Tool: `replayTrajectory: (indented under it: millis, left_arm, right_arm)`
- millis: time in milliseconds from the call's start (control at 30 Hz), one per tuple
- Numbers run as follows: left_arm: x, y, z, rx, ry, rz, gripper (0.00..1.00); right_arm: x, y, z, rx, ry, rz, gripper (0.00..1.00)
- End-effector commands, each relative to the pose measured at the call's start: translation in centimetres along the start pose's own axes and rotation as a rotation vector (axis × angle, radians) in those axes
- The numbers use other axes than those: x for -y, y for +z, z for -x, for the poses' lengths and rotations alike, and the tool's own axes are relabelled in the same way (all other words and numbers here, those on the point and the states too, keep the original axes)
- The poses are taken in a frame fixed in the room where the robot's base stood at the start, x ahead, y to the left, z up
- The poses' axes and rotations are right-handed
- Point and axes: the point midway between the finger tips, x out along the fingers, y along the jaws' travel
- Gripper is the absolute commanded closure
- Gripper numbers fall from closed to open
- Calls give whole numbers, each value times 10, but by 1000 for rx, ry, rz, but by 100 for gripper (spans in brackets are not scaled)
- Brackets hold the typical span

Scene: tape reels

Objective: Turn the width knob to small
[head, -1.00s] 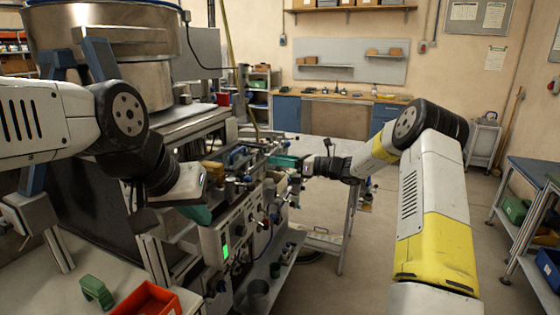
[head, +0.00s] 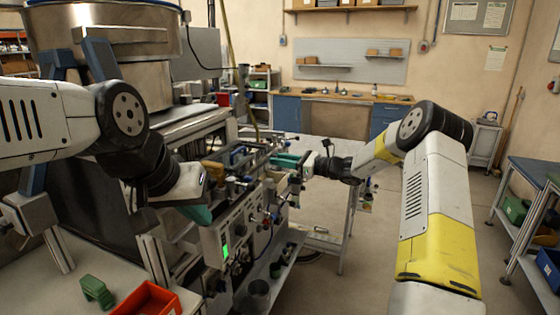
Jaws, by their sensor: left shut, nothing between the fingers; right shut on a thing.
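My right gripper (head: 276,161) reaches in from the right to the far end of the machine's control panel (head: 236,222). Its teal fingers are shut on a small part there, which by its place is the width knob. The fingers hide the knob, and I cannot read its setting. My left gripper (head: 203,214) is shut and empty. It hangs in front of the near end of the panel, pointing down, apart from the knob.
The machine carries a large steel drum (head: 100,36) at the left. Levers and small knobs crowd its top and front. A green tape holder (head: 97,292) and a red bin (head: 150,299) lie on the near table.

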Motion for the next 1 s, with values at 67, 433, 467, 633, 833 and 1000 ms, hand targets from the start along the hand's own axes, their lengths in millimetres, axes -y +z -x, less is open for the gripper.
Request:
replayTrajectory:
  millis: [67, 433, 467, 633, 833, 1000]
  left_arm:
    - [0, 0, 0, 0, 0, 0, 100]
    - [0, 0, 0, 0, 0, 0, 100]
    - [0, 0, 0, 0, 0, 0, 100]
    - [0, 0, 0, 0, 0, 0, 100]
    - [0, 0, 0, 0, 0, 0, 100]
    - [0, 0, 0, 0, 0, 0, 100]
  right_arm:
    - [0, -1, 1, -1, -1, 70, 100]
    - [1, -1, 1, -2, -1, 423, 100]
    - [1, -1, 1, -2, -1, 452, 100]
    - [1, -1, 1, -2, -2, 613, 100]
    - [1, -1, 1, -2, -1, 802, 100]
    - [1, -1, 1, -2, -1, 964, 100]
